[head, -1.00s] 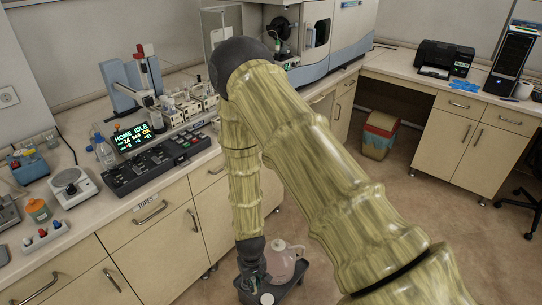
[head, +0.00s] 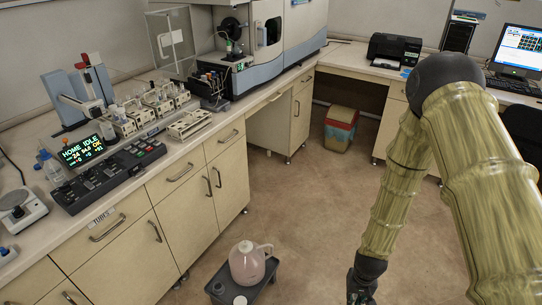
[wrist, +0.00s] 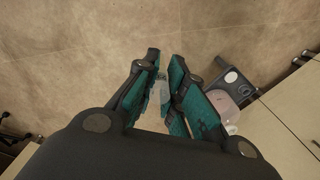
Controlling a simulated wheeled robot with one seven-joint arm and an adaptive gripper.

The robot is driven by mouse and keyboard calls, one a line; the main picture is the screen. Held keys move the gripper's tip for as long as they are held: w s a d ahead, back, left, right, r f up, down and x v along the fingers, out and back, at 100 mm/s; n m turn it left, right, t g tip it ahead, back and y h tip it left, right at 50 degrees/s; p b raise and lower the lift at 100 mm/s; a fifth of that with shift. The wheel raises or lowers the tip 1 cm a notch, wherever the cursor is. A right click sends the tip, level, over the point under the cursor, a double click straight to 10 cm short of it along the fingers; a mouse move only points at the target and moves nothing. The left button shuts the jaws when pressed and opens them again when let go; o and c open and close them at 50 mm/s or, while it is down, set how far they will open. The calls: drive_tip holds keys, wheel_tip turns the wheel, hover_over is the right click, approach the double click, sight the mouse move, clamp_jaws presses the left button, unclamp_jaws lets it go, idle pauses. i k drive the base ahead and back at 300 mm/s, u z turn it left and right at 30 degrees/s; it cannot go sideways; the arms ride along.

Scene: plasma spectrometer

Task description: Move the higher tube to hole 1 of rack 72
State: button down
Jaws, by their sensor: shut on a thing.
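My gripper (wrist: 164,62) points down over the open floor, shut on a thin translucent tube (wrist: 161,88), as the wrist view shows. The tube lies between the teal finger pads and is partly hidden by them. In the head view my gripper (head: 362,288) is at the bottom edge, cut off, and the tube cannot be made out there. Tube racks (head: 160,101) stand on the left bench behind the black control panel. A pale rack (head: 189,125) sits nearer the bench edge. Rack numbers and holes are too small to read.
A dark low cart (head: 262,285) with a pinkish jug (head: 247,263) stands on the floor left of my gripper. The display (head: 83,151) and control panel (head: 110,178) occupy the bench front. A bin (head: 340,128) stands under the far counter. The middle floor is clear.

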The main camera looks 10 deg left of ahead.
sight(206, 123)
drive_tip(key=z, duration=0.4)
drive_tip(key=i, duration=3.25)
drive_tip(key=u, duration=3.55)
